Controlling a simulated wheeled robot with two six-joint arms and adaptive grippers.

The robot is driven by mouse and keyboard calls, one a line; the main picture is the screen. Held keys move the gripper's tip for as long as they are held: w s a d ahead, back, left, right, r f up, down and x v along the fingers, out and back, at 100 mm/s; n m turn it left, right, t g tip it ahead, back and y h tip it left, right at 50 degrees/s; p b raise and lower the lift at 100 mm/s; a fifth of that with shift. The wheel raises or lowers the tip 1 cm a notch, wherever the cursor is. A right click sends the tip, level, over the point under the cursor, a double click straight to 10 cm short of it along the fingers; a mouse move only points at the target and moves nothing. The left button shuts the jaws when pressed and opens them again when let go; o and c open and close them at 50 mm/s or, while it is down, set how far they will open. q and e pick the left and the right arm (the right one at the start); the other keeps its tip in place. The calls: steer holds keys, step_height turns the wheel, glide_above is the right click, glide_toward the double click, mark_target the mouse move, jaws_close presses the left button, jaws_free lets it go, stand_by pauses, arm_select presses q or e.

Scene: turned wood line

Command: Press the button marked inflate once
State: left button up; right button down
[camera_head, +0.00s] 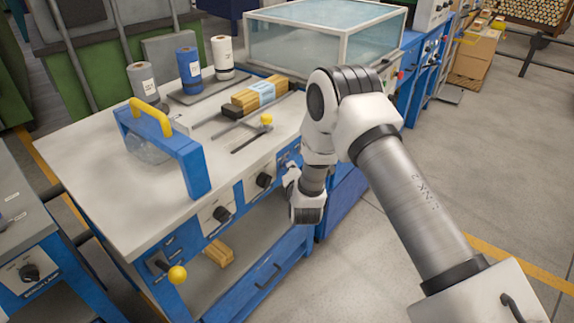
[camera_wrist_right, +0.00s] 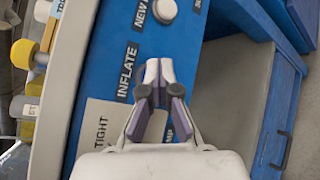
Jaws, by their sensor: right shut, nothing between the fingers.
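In the right wrist view, the blue panel (camera_wrist_right: 190,50) has a label reading INFLATE (camera_wrist_right: 127,72). My right gripper (camera_wrist_right: 158,68) is shut and empty, its fingertips over the panel just right of that label. The button beside this label is hidden behind the fingers, so I cannot tell whether they touch it. A round pale button (camera_wrist_right: 164,11) sits above, next to a label beginning NEW. In the head view my right gripper (camera_head: 289,170) is at the bench's front panel, partly hidden by my wrist. My left gripper is not in view.
The bench top (camera_head: 95,185) carries a blue frame with a yellow handle (camera_head: 150,117), several rolls and a wrapped wood bundle (camera_head: 253,96). Black knobs (camera_head: 222,214) and a yellow-ended lever (camera_head: 177,275) stick out from the front. A glass tank (camera_head: 300,45) stands behind.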

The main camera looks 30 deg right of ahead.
steer(key=shift+s+d+p, duration=0.3)
steer(key=shift+s+p, duration=0.15)
steer(key=shift+s, duration=0.25)
steer(key=s, duration=0.1)
steer(key=s+d+p, duration=0.1)
steer(key=s, duration=0.1)
steer(key=s+d+p, duration=0.1)
steer(key=shift+s, duration=0.3)
steer(key=shift+p, duration=0.3)
stand_by(0.4)
